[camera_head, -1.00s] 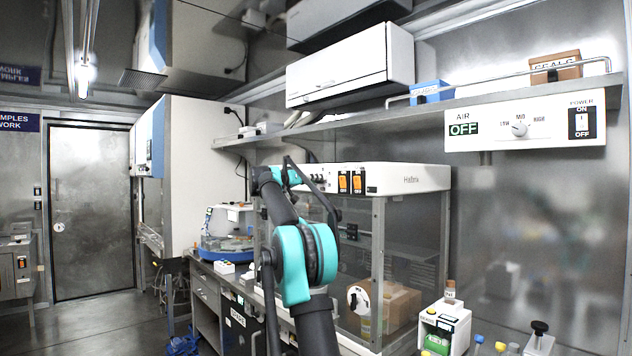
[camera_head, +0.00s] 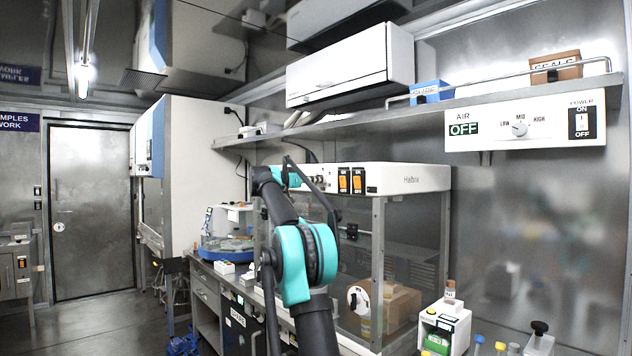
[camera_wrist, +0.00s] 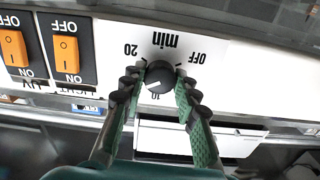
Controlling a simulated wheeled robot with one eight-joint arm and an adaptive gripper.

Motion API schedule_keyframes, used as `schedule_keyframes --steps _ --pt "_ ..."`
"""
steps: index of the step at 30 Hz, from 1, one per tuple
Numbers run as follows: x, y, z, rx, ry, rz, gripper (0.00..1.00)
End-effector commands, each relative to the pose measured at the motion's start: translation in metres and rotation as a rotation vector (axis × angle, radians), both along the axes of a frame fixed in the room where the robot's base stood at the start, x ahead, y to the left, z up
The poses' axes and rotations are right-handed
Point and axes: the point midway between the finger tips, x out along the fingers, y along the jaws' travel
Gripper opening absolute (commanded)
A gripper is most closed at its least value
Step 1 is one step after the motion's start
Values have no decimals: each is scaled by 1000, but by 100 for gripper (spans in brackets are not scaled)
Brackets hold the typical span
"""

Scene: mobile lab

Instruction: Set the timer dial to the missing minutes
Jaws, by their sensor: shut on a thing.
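The timer dial (camera_wrist: 160,76) is a round black knob on a white panel, upside down in the wrist view. "min", "OFF", "20" and a partly hidden "10" are printed around it. Its white mark points down and slightly left in the picture, towards the "10". My gripper (camera_wrist: 161,82) is shut on the dial, one dark ribbed finger on each side; the fingers cover part of the scale. In the head view my arm reaches the front panel of the Haltex cabinet (camera_head: 412,180); fingers and dial are too small to make out there.
Two orange rocker switches (camera_wrist: 14,48) (camera_wrist: 66,54), labelled UV and LIGHT, sit close beside the dial. A shelf (camera_head: 400,112) with an AIR control box (camera_head: 470,130) runs above the cabinet. A white device (camera_head: 444,325) stands on the bench at right.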

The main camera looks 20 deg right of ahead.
Motion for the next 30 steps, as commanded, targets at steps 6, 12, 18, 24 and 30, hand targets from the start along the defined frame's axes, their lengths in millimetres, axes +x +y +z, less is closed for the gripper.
schedule_keyframes --steps 6,12,18,24,30 --pt "0 0 -1 3 1 -2 36" --pt "0 0 -1 2 2 -1 51" --pt "0 0 0 1 1 0 51" --pt "-6 17 0 0 1 2 51" --pt "-19 55 0 0 1 3 51"
